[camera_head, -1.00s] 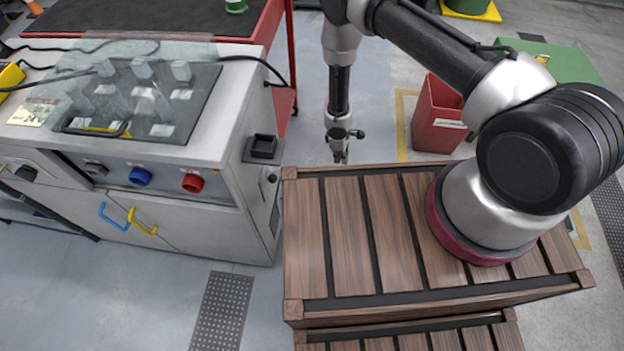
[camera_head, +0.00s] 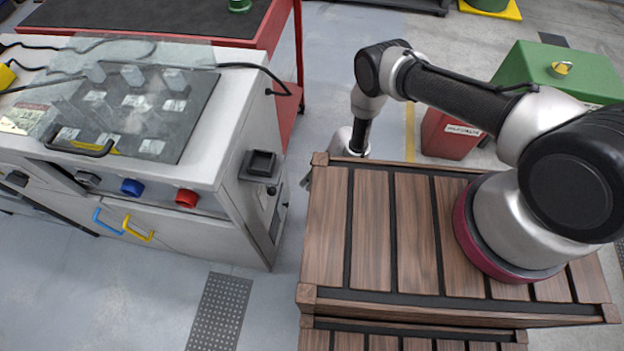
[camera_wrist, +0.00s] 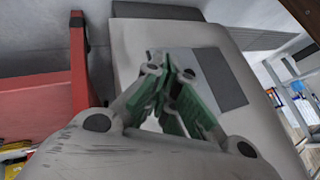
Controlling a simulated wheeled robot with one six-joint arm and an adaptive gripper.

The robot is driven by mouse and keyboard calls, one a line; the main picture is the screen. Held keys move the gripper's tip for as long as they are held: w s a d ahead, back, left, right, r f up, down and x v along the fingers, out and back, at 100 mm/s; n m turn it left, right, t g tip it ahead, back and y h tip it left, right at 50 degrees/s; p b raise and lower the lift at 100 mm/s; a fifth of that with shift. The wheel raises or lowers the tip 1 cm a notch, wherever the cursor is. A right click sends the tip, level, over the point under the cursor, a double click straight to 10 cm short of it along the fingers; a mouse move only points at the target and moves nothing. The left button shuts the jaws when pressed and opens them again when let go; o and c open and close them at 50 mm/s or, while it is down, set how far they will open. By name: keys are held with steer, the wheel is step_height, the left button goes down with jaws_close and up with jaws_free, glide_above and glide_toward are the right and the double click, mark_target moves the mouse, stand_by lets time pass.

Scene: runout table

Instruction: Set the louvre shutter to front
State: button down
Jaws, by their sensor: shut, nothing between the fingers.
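I cannot make out a louvre shutter for sure. A dark grey rectangular panel (camera_wrist: 222,78) on the pale cabinet side in the wrist view may be it; its slats and setting are too blurred to tell. In the head view a small dark patch (camera_head: 273,226) shows low on the right side of the cabinet (camera_head: 240,210). My gripper (camera_wrist: 165,72) is shut and empty, its green-padded fingers together in front of the cabinet side. In the head view my gripper (camera_head: 307,180) is mostly hidden behind the wooden deck, just right of the cabinet.
A black square holder (camera_head: 262,164) juts from the cabinet side. The slatted wooden deck (camera_head: 324,240) bounds a narrow floor gap beside the cabinet. A red bench (camera_head: 285,60) stands behind, and a red bin (camera_head: 450,135) stands right of my arm.

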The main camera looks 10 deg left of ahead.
steer(key=s+a+f, duration=0.3)
steer(key=s, duration=0.2)
steer(key=shift+s+a, duration=0.2)
steer(key=shift+a, duration=0.15)
steer(key=s, duration=1)
steer(key=shift+s+a, duration=0.15)
steer(key=shift+a, duration=0.25)
